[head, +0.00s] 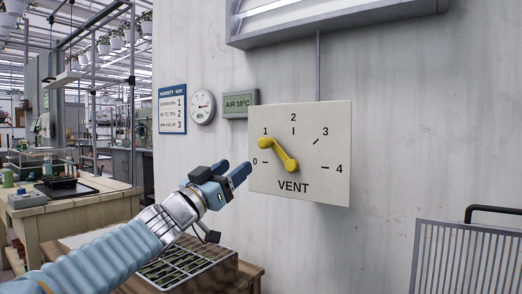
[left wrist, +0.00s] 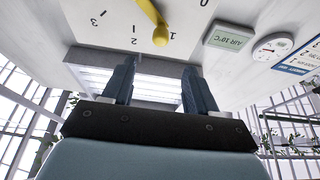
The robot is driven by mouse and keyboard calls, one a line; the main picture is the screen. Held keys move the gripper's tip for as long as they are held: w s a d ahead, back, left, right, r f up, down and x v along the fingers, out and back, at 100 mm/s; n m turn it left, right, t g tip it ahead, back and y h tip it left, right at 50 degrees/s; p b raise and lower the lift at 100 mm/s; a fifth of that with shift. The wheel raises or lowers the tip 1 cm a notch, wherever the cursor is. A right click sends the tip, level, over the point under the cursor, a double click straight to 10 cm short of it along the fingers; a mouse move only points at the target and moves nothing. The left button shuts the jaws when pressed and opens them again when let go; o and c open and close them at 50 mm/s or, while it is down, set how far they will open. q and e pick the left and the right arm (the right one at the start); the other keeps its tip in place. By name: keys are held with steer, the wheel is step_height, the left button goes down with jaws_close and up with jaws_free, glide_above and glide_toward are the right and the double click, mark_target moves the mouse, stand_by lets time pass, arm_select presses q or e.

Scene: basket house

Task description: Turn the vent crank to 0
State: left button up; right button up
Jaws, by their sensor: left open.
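The vent panel (head: 320,180) is a pale square plate on the wall with marks from 0 to 4 and the word VENT. Its yellow crank (head: 278,155) slants up and left from the hub, with its knob by the 1 mark. My left gripper (head: 235,170) is open and empty beside the panel's left edge, lower than the knob and near the 0 mark. In the left wrist view the panel appears upside down, and the crank (left wrist: 160,35) shows beyond the open fingers (left wrist: 160,66), apart from them. My right gripper is out of view.
A gauge (head: 202,107), a display (head: 240,104) reading AIR 10°C and a blue notice (head: 172,108) hang left of the panel. A gridded tray (head: 185,265) stands below my left arm. A metal grille (head: 465,258) stands at lower right. A wall unit (head: 335,25) hangs above.

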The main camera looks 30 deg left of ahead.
mark_target(261, 146)
arm_select(q)
steer(key=p+x, duration=0.2)
steer(key=x, duration=1)
steer(key=shift+w+a+f, duration=0.1)
steer(key=shift+w, duration=0.2)
steer(key=shift+c, duration=0.3)
jaws_close()
